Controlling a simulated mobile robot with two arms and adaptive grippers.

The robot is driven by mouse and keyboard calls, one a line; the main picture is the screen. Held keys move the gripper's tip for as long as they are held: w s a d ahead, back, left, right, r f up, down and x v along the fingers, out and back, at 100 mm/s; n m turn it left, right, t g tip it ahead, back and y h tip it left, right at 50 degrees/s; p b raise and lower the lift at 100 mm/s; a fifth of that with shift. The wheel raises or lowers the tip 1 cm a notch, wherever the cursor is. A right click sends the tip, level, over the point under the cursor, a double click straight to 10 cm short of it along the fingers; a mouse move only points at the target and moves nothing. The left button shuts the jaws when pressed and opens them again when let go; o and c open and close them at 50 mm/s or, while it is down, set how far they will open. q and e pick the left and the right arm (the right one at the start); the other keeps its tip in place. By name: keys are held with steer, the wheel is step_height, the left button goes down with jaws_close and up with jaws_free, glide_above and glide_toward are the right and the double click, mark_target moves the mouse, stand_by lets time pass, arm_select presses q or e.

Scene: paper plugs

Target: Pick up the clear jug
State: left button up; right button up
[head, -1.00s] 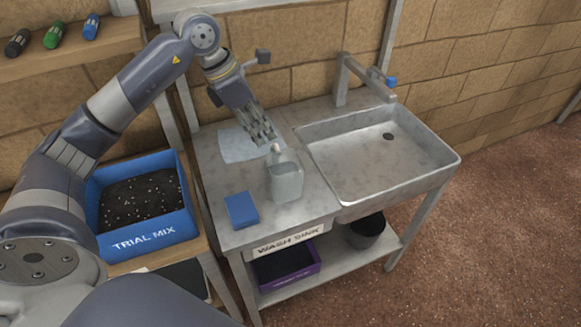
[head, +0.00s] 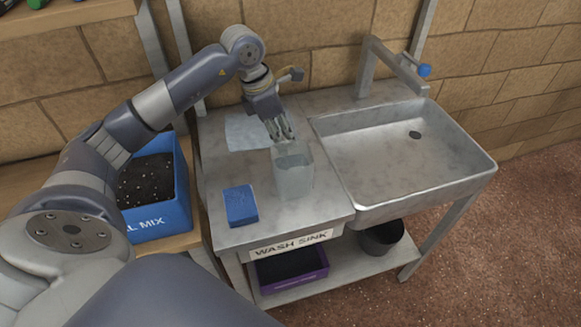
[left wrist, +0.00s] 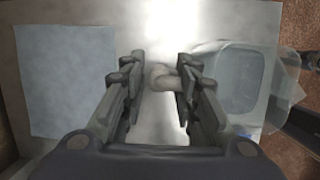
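The clear jug (head: 293,172) stands upright on the metal counter left of the basin. Its see-through body (left wrist: 238,78) is at the right in the left wrist view, and its pale handle (left wrist: 163,78) shows between my fingers. My left gripper (head: 282,132) is just behind the jug, pointing down. In the left wrist view my left gripper (left wrist: 155,92) is open, with a wide gap between its fingers. I cannot tell whether the fingertips are level with the handle or above it. My right gripper is not in view.
A blue sponge-like block (head: 240,205) lies at the counter's front left. A pale blue cloth (head: 246,132) lies behind. The sink basin (head: 410,145) with its tap (head: 397,62) is to the right. A blue soil tray (head: 160,215) stands left, below my arm.

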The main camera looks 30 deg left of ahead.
mark_target(289, 148)
arm_select(q)
steer(key=p+x, duration=0.1)
steer(key=x, duration=0.4)
steer(key=shift+w+f, duration=0.1)
steer(key=shift+c, duration=0.5)
jaws_close()
